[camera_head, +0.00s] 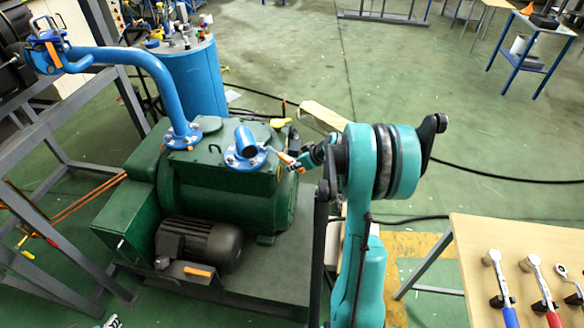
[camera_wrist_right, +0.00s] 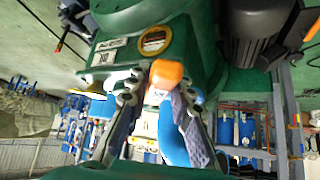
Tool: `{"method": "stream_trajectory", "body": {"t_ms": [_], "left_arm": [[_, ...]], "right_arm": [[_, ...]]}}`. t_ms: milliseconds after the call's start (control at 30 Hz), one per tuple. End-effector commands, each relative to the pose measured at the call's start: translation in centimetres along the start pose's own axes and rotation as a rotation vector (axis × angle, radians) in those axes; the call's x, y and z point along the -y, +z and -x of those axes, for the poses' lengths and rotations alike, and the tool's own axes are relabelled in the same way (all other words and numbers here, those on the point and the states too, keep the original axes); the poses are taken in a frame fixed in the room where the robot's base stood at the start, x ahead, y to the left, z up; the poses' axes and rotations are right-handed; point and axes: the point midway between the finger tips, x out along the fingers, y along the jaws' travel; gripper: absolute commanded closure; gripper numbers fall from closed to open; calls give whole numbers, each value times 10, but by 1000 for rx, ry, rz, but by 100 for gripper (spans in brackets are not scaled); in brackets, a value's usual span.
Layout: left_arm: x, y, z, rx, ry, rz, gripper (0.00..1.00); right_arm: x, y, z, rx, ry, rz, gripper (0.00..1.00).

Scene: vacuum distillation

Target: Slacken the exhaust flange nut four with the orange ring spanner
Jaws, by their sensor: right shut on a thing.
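My right gripper (camera_head: 303,161) is to the right of this flange. It is shut on the orange ring spanner (camera_head: 287,159), which reaches left toward the flange's right edge. Whether the ring sits around a nut is too small to tell. In the right wrist view the orange of the spanner (camera_wrist_right: 166,74) shows between the fingers. A small grey piece at the head view's bottom edge may be my left gripper (camera_head: 111,321); its jaws cannot be made out.
A second blue flange (camera_head: 184,136) with a tall bent blue pipe (camera_head: 165,80) stands left of the exhaust flange. A blue drum (camera_head: 195,75) is behind the pump. A wooden table (camera_head: 480,245) with several tools is at the right. A grey frame stands at the left.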

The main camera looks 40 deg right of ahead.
Motion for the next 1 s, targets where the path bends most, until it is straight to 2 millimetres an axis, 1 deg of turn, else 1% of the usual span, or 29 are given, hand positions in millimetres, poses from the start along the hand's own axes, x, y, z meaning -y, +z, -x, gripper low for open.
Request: {"method": "stream_trajectory", "body": {"t_ms": [433, 800, 1000], "left_arm": [[0, 0, 0, 0, 0, 0, 64], [0, 1, -1, 0, 0, 0, 64], [0, 1, -2, 0, 0, 0, 64]], "right_arm": [[-4, 0, 0, -1, -13, 14, 100], [-23, -1, -1, -1, -74, 87, 100], [-29, -2, -1, -2, -98, 116, 100]]}}
